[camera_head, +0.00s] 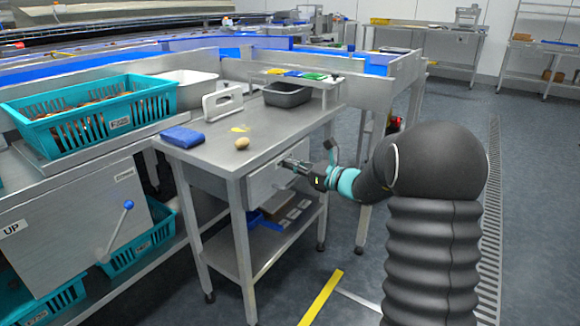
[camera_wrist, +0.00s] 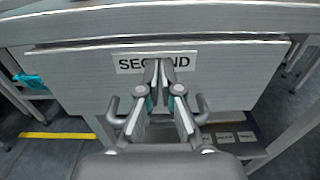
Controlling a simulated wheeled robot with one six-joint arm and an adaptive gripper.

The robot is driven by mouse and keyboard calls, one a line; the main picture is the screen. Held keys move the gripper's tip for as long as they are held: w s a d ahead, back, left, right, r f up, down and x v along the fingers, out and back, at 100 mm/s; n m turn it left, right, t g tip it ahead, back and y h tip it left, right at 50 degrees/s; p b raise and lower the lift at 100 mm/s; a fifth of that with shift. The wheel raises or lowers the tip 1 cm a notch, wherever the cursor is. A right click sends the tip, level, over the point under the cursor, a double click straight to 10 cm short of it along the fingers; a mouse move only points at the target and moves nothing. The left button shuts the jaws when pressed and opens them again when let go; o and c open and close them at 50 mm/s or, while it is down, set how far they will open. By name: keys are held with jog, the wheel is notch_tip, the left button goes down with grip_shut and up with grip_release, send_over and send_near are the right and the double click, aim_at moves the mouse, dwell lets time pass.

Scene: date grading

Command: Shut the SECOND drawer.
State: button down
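The SECOND drawer (camera_wrist: 230,80) is under the steel table's top. Its pale front fills the middle of the wrist view, and its label (camera_wrist: 128,64) is partly covered by my fingers. A thin dark gap runs along the drawer's top edge. How far it stands out is hard to judge. In the head view the drawer front (camera_head: 262,186) shows at the table's right side. My gripper (camera_wrist: 166,72) is at the middle of this front, its fingers close together with a narrow gap. I cannot tell whether they touch the front or hold anything. It also shows in the head view (camera_head: 308,170).
A teal crate (camera_head: 105,120) stands at left. The lower shelf (camera_head: 262,246) holds trays. Floor at right is clear.

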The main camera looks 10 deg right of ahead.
jog(key=shift+w+a+r, duration=0.1)
jog(key=shift+a+r, duration=0.05)
jog(key=shift+a, duration=0.05)
jog(key=v, duration=1.3)
jog(key=s+a+f+n+g+h, duration=0.2)
jog(key=s+f+n+g, duration=0.35)
jog(key=s, duration=0.25)
jog(key=s+a+f+n+g+h, duration=0.1)
jog(key=s+f+n+g+h, duration=0.25)
jog(key=s+f+n, duration=0.35)
jog(key=s+r+n+g+h, duration=0.1)
jog(key=s+r+n+h, duration=0.15)
jog(key=s+n, duration=0.35)
jog(key=s+r+n+h, duration=0.1)
jog(key=s+n+h, duration=0.3)
jog(key=s, duration=0.3)
jog(key=s+a+r+n+t+h, duration=0.1)
jog(key=s+a+r+n+t, duration=0.1)
jog(key=s+r, duration=0.4)
jog(key=shift+a+r+n+t, duration=0.25)
jog(key=shift+r+n+t, duration=0.1)
jog(key=shift+n+t, duration=0.5)
